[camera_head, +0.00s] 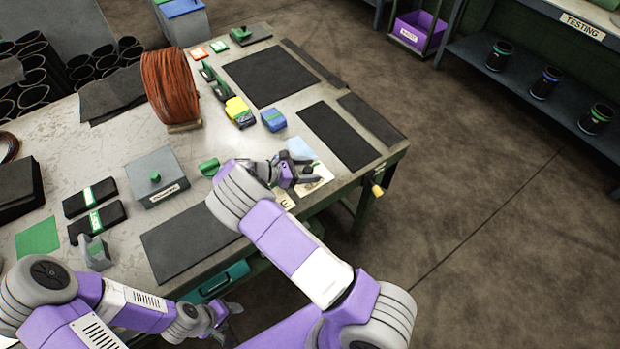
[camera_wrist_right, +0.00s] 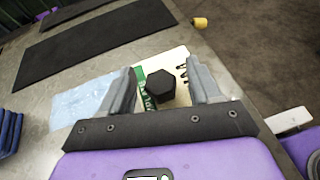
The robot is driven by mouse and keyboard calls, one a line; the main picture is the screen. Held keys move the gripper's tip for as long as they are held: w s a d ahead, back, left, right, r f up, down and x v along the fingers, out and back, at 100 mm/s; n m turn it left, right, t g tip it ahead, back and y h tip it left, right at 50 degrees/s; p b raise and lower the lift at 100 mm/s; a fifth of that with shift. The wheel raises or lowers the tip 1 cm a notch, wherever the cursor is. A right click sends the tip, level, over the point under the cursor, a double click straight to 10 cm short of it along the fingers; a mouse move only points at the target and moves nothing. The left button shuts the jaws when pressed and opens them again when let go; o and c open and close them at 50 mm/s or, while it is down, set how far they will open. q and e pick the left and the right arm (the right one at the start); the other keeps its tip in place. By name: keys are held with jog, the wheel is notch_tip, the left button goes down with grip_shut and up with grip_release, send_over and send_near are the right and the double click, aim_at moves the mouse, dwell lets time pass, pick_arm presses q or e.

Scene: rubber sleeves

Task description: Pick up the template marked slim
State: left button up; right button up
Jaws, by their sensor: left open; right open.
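A cream template (camera_wrist_right: 174,62) with a black hexagonal knob (camera_wrist_right: 160,85) and a green label lies on the table under my right gripper; the label is partly hidden and I cannot read it as slim. Its cream edge also shows in the head view (camera_head: 322,172). My right gripper (camera_wrist_right: 160,72) is open, its fingers on either side of the knob, with no clear grip on it; it also shows in the head view (camera_head: 303,174). Another cream piece (camera_head: 284,197) with dark lettering is partly hidden by my right arm. My left gripper (camera_head: 228,320) is open and empty by the table's front edge.
A pale blue sheet (camera_wrist_right: 80,102) lies left of the template. Black rubber sheets (camera_head: 340,136) lie behind it. A blue block (camera_head: 273,119), a yellow block (camera_head: 238,110) and an orange wire spool (camera_head: 170,85) stand farther back. A grey box (camera_head: 157,175) with a green knob is at left.

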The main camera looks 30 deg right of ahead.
jog(key=shift+d, duration=0.1)
jog(key=c, duration=1.1)
